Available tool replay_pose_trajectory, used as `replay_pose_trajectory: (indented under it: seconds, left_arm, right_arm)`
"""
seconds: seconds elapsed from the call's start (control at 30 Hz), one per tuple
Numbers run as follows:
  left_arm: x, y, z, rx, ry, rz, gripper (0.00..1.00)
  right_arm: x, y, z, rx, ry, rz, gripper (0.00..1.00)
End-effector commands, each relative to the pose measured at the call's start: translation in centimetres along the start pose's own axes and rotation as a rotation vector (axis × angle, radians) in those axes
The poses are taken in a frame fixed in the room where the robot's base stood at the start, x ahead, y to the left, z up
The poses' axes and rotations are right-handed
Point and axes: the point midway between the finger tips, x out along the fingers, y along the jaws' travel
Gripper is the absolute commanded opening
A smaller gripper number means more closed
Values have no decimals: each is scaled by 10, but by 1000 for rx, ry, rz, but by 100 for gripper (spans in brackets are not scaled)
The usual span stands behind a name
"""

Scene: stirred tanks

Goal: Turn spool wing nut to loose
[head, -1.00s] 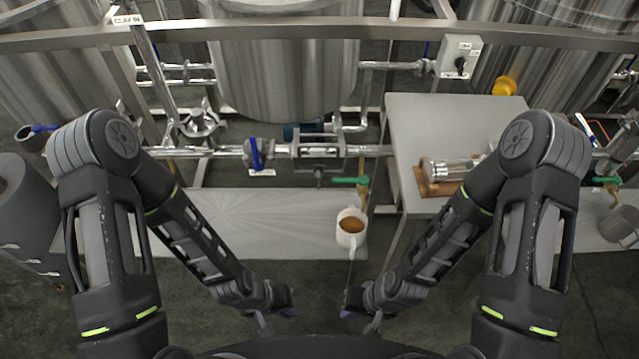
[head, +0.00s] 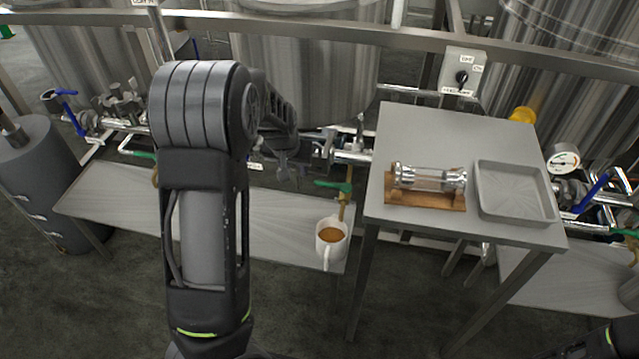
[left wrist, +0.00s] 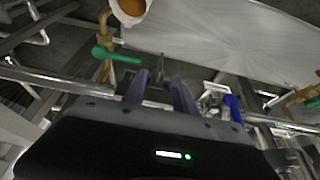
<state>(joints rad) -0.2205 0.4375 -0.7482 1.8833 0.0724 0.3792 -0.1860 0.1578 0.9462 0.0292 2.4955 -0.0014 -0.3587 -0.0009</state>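My left gripper (head: 288,170) reaches in from the left to the pipe line behind the bench. In the left wrist view its two fingers (left wrist: 160,92) stand apart. A small dark stem (left wrist: 161,66), perhaps the spool wing nut, shows between or just beyond the fingertips. I cannot tell whether they touch it. The pipe spool's metal holder (head: 322,150) shows just right of the gripper in the head view, partly hidden by my arm. Only a part of my right arm shows at the bottom right corner; its gripper is out of view.
A white mug of brown liquid (head: 331,240) stands on the low bench (head: 120,200) below a green-handled tap (head: 335,186). The right table (head: 420,125) bears a glass spool (head: 430,176) on a wooden stand and a grey tray (head: 515,192). A blue valve handle (left wrist: 233,108) is beside the gripper.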

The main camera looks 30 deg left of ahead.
Motion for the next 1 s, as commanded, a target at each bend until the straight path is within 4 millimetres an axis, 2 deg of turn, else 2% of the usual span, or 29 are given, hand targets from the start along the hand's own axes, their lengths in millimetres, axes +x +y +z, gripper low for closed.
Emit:
replay_pose_trajectory:
  seconds: [0.27,0.37,0.7,0.83,1.0]
  left_arm:
    - [6,0,1,0,-2,-1,33]
    - [16,0,2,1,-3,-1,33]
    - [66,0,2,0,-2,-1,33]
    - [77,1,1,1,-1,0,33]
    - [79,1,1,1,0,1,33]
  right_arm:
    - [1,1,0,1,0,0,0]
    - [4,2,0,1,0,0,0]
    - [12,5,0,1,0,1,0]
    - [13,6,0,0,0,1,0]
    - [13,6,0,0,0,1,0]
